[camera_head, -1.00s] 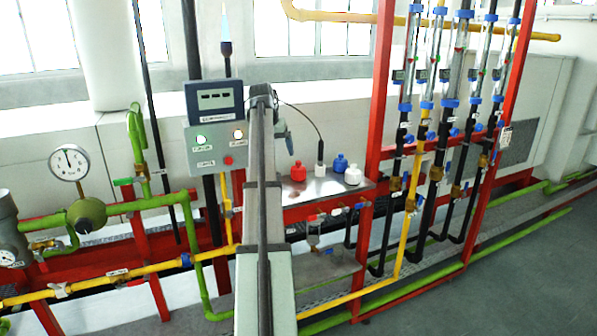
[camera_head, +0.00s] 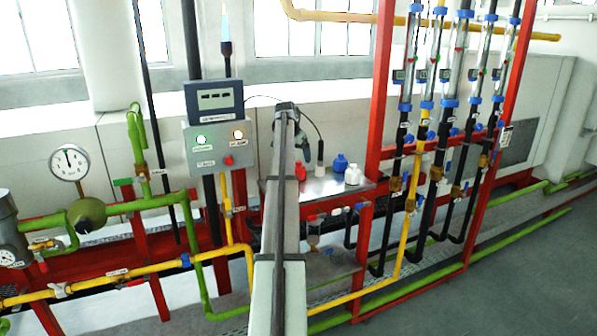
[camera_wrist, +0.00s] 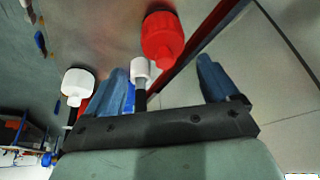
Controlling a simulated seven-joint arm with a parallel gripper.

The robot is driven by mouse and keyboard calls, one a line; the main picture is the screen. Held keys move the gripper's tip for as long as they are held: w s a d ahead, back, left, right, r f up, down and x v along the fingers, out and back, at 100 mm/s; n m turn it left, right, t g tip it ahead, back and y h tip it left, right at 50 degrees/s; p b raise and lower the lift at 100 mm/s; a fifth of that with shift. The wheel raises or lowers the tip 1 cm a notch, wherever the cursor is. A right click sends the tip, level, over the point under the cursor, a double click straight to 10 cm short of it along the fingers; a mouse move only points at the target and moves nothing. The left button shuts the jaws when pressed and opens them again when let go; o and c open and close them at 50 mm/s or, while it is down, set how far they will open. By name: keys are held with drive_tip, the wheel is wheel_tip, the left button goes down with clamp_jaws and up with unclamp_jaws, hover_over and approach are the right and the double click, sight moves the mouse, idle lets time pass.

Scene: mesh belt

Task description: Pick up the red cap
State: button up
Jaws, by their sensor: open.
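The red cap (camera_head: 301,171) is on the metal shelf in the head view, partly hidden behind my arm. In the wrist view the red cap (camera_wrist: 162,40) is a wide round piece with a narrower end toward me. My gripper (camera_wrist: 162,72) is open, with a blue finger on each side of the picture's middle. The cap appears beyond the fingertips, between their lines, with nothing gripped. Whether a finger touches it I cannot tell.
A white-tipped probe on a black cable (camera_head: 320,153), a blue container (camera_head: 341,163) and a white container (camera_head: 353,175) stand right of the cap. The white container (camera_wrist: 77,85) shows left in the wrist view. Red frame posts and vertical pipes (camera_head: 445,100) stand further right.

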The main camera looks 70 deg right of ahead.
sight(298, 168)
drive_tip(key=x, duration=0.3)
drive_tip(key=shift+f, duration=0.2)
drive_tip(key=shift+w+x, duration=0.15)
drive_tip(key=shift+x, duration=1.2)
drive_tip(key=shift+w+x, duration=0.2)
drive_tip(key=shift+x, duration=1.15)
drive_tip(key=shift+a, duration=0.2)
drive_tip(key=c, duration=1)
